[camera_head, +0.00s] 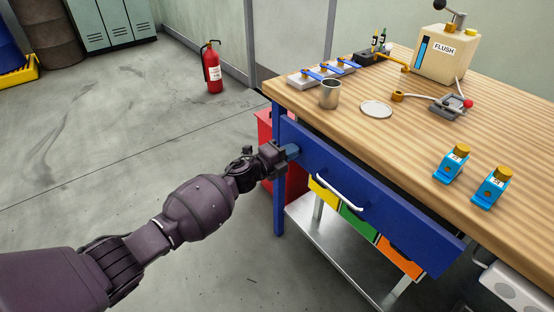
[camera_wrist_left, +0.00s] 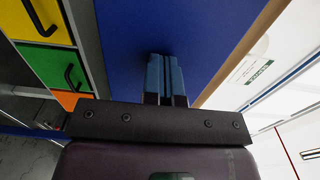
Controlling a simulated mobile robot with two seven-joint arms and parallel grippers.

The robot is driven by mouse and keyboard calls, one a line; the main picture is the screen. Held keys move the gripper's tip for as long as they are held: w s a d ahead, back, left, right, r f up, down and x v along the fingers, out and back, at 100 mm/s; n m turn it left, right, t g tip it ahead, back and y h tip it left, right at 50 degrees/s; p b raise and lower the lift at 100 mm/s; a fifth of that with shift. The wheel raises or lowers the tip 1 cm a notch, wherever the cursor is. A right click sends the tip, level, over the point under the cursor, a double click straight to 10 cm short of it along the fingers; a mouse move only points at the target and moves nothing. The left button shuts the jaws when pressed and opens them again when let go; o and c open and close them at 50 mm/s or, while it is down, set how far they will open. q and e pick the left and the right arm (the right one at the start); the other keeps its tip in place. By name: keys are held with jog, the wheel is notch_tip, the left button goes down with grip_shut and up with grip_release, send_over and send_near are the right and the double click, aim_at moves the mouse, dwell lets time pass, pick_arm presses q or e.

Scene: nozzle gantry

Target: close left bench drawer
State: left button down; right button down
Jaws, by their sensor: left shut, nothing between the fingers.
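The left bench drawer has a wide blue front (camera_head: 385,200) under the front edge of the wooden workbench (camera_head: 420,130). Its silver bar handle (camera_head: 340,192) is free. No open drawer interior shows; the front looks close to flush with the bench. My left gripper (camera_head: 292,152) is at the left end of the drawer front, left of the handle. In the left wrist view its blue fingers (camera_wrist_left: 166,78) are together and empty. Their tips are at the blue face (camera_wrist_left: 195,40), touching or very near it. My right gripper is not in view.
Below are yellow (camera_head: 322,194), green (camera_head: 358,224) and orange (camera_head: 399,258) drawers over a metal shelf (camera_head: 335,255). A red cabinet (camera_head: 285,180) stands behind the blue bench leg (camera_head: 279,205). A metal cup (camera_head: 330,95) stands on the bench.

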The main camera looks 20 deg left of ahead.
aim_at(301, 146)
pick_arm(q)
jog(key=x, duration=0.3)
jog(key=shift+w+d+f+b, duration=0.15)
jog(key=shift+w+d+b, duration=0.1)
jog(key=shift+b, duration=0.15)
jog(key=shift+w, duration=0.15)
jog(key=shift+d+r, duration=0.1)
jog(key=shift+r, duration=0.25)
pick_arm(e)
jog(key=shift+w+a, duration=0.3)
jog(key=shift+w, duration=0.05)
pick_arm(q)
jog(key=shift+w+r, duration=0.1)
jog(key=shift+r, duration=0.05)
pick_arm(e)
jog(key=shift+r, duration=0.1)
